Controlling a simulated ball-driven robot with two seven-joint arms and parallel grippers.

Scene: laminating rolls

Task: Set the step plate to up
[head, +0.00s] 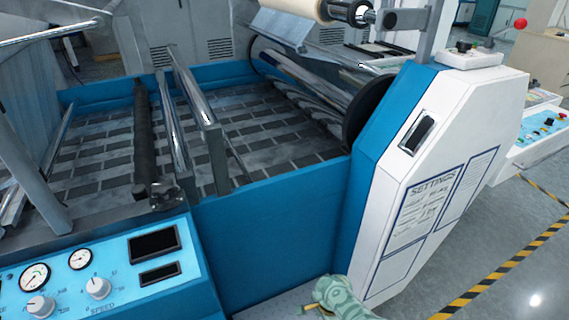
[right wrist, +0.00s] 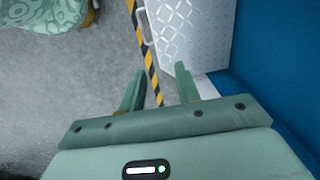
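The step plate (right wrist: 195,30) is a pale metal plate with a raised tread pattern, at the top of the right wrist view beside a blue panel. A thin grey bar handle (right wrist: 146,26) runs along its left edge. My right gripper (right wrist: 158,82) is open and empty, its two green fingers apart below the handle. I cannot tell whether a finger touches the plate. In the head view, a patterned green part of my arm shows at the bottom centre; its fingertips are hidden there. My left gripper is not in view.
The blue machine wall (head: 275,235) and white side housing (head: 440,170) with a settings sheet border the area. A control panel (head: 105,275) with gauges and knobs stands at lower left. Grey floor with yellow-black tape (head: 505,275) lies free at right.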

